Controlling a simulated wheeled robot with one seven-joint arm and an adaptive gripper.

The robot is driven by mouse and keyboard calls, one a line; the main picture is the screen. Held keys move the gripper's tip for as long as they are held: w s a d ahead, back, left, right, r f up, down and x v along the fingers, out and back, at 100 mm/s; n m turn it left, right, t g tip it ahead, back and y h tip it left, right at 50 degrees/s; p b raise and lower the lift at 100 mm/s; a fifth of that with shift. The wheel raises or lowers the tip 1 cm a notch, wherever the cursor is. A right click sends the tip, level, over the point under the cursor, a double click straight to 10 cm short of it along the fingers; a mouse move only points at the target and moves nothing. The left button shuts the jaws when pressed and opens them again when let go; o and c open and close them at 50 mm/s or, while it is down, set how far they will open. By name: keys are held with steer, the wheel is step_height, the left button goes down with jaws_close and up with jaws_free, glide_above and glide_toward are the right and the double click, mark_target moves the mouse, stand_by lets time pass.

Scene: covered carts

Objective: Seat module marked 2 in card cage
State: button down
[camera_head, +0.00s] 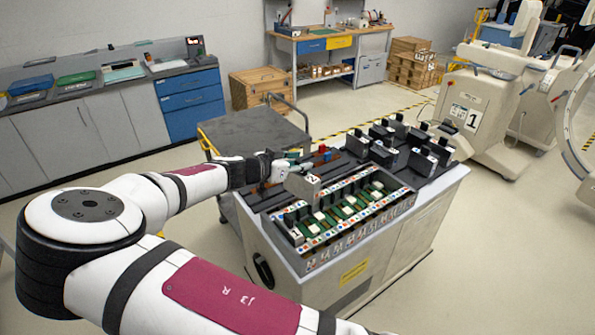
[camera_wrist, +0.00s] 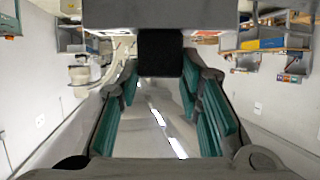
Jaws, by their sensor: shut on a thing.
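The grey module marked 2 (camera_head: 304,184) is held in the air by my gripper (camera_head: 277,169), above the back left end of the card cage (camera_head: 352,237). My gripper, in the wrist view (camera_wrist: 160,75), has teal-padded fingers on either side of the module's black handle (camera_wrist: 160,52). The module's grey body (camera_wrist: 160,14) fills the top of that view. The cage shows green boards and white blocks in its open slots, with coloured marks along its rims. The module's underside over the slots is hard to make out.
Several grey modules with black handles (camera_head: 395,147) stand on the cart top behind and right of the cage. A dark flat-topped cart (camera_head: 250,130) stands behind. A blue-drawer counter (camera_head: 190,100) is at the left wall. Open floor lies to the right.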

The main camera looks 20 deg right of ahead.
steer(key=m+g, duration=0.1)
steer(key=s+g+h, duration=0.1)
steer(key=s+m, duration=0.1)
steer(key=shift+s+a+f+m+g, duration=0.25)
steer(key=shift+f+m+g, duration=0.05)
steer(key=shift+g, duration=0.1)
steer(key=shift+r, duration=0.1)
step_height(320, 180, down, 15)
steer(key=b, duration=0.2)
steer(key=shift+b, duration=0.35)
stand_by(1.5)
stand_by(0.7)
steer(key=c, duration=1.1)
jaws_free()
steer(key=shift+o, duration=0.2)
steer(key=v, duration=1.2)
steer(key=shift+f, duration=0.25)
